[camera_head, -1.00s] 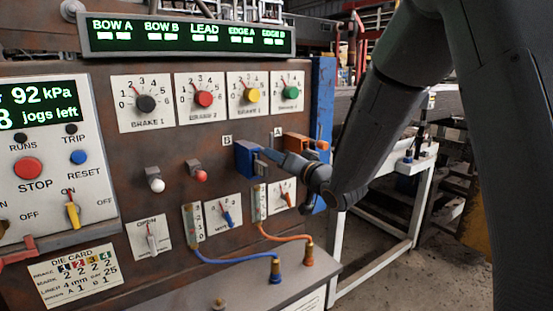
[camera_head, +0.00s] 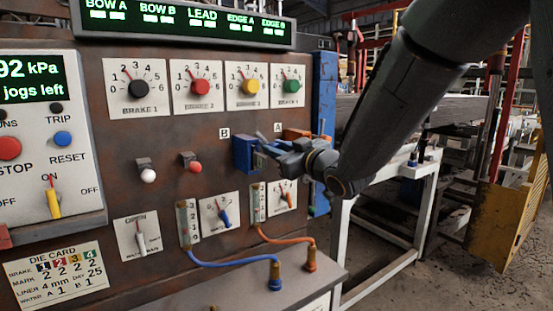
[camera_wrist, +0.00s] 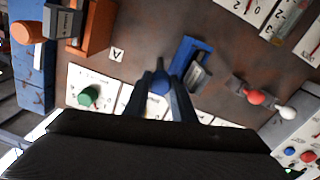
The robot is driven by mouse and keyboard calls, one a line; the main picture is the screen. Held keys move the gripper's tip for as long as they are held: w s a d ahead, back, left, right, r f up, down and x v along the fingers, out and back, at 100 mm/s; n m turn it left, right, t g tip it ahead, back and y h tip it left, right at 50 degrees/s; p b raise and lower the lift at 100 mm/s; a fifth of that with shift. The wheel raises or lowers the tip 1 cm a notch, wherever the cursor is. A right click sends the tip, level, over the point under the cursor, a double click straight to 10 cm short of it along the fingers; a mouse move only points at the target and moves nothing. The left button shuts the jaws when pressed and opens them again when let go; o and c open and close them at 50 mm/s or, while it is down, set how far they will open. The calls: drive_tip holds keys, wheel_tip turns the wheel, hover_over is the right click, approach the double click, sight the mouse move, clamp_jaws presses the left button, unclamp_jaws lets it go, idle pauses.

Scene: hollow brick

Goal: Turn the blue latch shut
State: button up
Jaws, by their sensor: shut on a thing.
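The blue latch (camera_head: 243,154) sits on the brown panel beside the B label, left of the orange latch (camera_head: 297,134). My gripper (camera_head: 264,146) reaches in from the right at the blue latch. In the wrist view, the latch's blue block (camera_wrist: 190,48) and grey part (camera_wrist: 199,75) lie just right of my gripper (camera_wrist: 166,82). The two dark fingers are close together on the latch's blue knob (camera_wrist: 161,78), which shows between and past their tips. The fingers partly hide the knob.
The orange latch stands close on the right. Brake dials (camera_head: 200,87) are above, with white and red knobs (camera_head: 190,161) to the left. Blue and orange hoses (camera_head: 235,263) run below. A white-framed table (camera_head: 390,200) stands right of the panel.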

drive_tip(key=n+b, duration=0.4)
drive_tip(key=shift+n, duration=0.3)
drive_tip(key=n+b, duration=0.3)
drive_tip(key=shift+a+r+b, duration=0.1)
drive_tip(key=shift+b, duration=0.25)
drive_tip(key=shift+n, duration=0.5)
drive_tip(key=o, duration=1.1)
drive_tip(key=shift+c, duration=0.2)
drive_tip(key=shift+s, duration=0.15)
drive_tip(key=v, duration=0.7)
drive_tip(key=shift+s+d+b, duration=0.2)
drive_tip(key=shift+s+b, duration=0.05)
drive_tip(key=shift+b, duration=0.2)
